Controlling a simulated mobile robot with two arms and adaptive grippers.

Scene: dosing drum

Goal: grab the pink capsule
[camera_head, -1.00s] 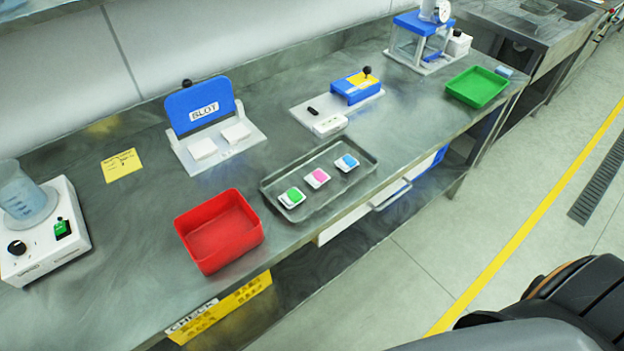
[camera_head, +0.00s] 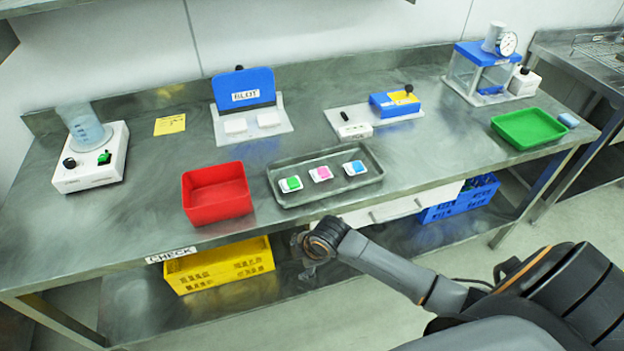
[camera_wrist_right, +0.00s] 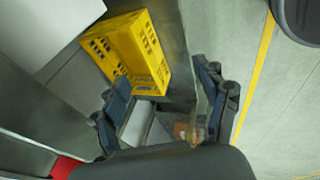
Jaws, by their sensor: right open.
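The pink capsule (camera_head: 321,173) lies in a white holder in the grey metal tray (camera_head: 290,201) on the bench. It sits between a green capsule (camera_head: 291,183) on its left and a blue capsule (camera_head: 355,167) on its right. My right gripper (camera_head: 308,268) hangs below and in front of the tray, at the bench's front edge, apart from the capsule. In the right wrist view its two fingers (camera_wrist_right: 165,98) are spread with nothing seen held between them. The capsules cannot be made out in that view. My left gripper does not show.
A red bin (camera_head: 217,194) stands left of the tray. A yellow crate (camera_head: 219,265) is on the shelf below; it also shows in the right wrist view (camera_wrist_right: 125,48). A blue-and-white slot fixture (camera_head: 244,88) stands behind. A green tray (camera_head: 530,128) is at the right.

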